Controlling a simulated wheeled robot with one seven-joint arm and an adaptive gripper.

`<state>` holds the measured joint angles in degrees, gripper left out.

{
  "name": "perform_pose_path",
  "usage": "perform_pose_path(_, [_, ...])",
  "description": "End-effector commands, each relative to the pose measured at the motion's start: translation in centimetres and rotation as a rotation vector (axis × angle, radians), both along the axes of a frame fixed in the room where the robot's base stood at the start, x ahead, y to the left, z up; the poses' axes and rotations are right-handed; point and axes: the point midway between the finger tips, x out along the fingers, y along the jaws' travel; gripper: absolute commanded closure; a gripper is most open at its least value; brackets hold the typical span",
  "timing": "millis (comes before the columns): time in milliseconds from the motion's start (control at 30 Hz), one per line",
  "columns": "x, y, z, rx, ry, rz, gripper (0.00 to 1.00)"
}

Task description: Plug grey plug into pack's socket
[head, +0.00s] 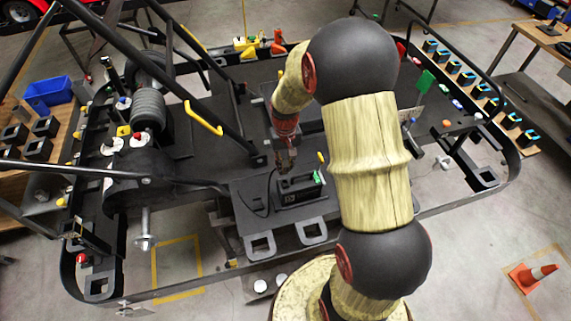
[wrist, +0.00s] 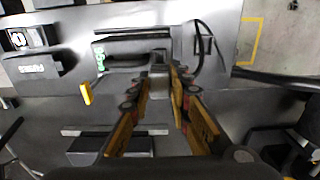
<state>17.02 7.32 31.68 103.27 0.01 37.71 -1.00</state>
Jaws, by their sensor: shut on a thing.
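My gripper (head: 286,160) points down over the near part of the kart floor. In the wrist view its fingers (wrist: 160,72) close together on a small grey plug (wrist: 158,86), partly hidden between them. The pack (wrist: 131,50) is a dark box with a green mark on its left end, right by the fingertips. In the head view the pack (head: 298,191) sits just below the gripper. A black cable (wrist: 200,50) loops to the right of the pack in the wrist view. The socket is hidden or too small to make out, and I cannot tell whether plug and pack touch.
A yellow lever (wrist: 86,93) stands near the pack. A second dark box (wrist: 38,65) with white lettering lies to its left in the wrist view. Black frame tubes (head: 190,110) and a yellow handle (head: 203,118) rise left of my arm. Flat floor plate surrounds the pack.

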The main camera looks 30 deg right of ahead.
Motion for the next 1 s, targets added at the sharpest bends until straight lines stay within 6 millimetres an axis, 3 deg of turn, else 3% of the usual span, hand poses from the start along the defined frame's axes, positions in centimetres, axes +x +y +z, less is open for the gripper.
perform_pose_path(633, [0.0, 0.0, -5.0, 0.0, 0.0, 0.0, 1.0])
perform_pose_path(1000, [0.0, 0.0, -5.6, 0.0, 0.0, 0.0, 1.0])
